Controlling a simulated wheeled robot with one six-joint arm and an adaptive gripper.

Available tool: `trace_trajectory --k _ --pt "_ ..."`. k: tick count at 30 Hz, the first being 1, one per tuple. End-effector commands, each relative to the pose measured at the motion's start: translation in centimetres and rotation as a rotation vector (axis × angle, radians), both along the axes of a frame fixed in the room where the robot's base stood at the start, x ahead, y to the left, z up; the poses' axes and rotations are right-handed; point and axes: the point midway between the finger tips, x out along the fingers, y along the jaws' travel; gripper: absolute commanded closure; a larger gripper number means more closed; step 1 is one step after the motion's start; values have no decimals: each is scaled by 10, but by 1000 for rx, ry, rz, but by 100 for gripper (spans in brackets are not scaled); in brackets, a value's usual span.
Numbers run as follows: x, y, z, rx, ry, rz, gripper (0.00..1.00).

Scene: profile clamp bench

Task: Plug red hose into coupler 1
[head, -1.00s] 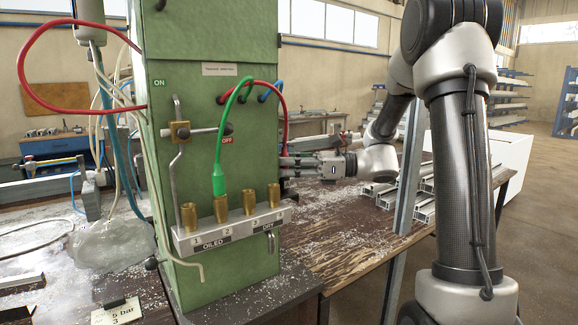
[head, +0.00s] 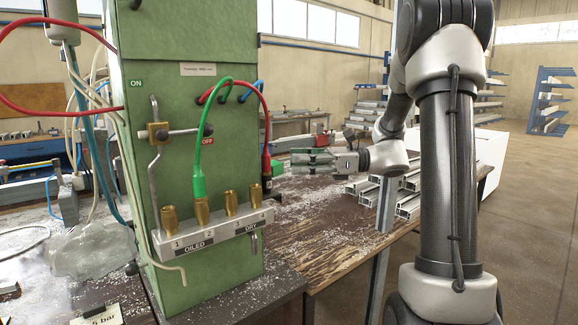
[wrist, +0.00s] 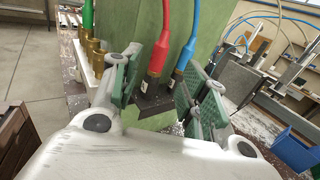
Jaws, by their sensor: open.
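The red hose (head: 268,110) arches out of the green cabinet and hangs down to its red plug (head: 266,162). In the wrist view the red plug (wrist: 159,54) stands in a dark holder block (wrist: 150,99), beside a blue plug (wrist: 187,52). Coupler 1 (head: 170,218) is the leftmost brass coupler on the rail, above the label 1, and is empty. My gripper (head: 293,161) is open and empty, right of the red plug with a gap in the head view. In the wrist view the plugs show between its fingers, but the fingers do not touch the red one.
A green plug (head: 198,182) sits in coupler 2; couplers 3 (head: 231,202) and 4 (head: 256,196) are empty. A valve lever (head: 156,130) stands above coupler 1. Metal profiles (head: 408,200) lie on the bench at right.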

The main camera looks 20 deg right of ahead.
Motion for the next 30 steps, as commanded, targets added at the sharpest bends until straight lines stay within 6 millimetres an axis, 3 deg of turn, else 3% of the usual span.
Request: trace_trajectory --k 2,5,19,30 --pt "-1 -2 13 -2 -5 1 55" --pt "0 3 12 0 -1 2 55" --pt "20 65 11 0 -1 2 55" --pt "23 72 11 -1 -2 0 55"
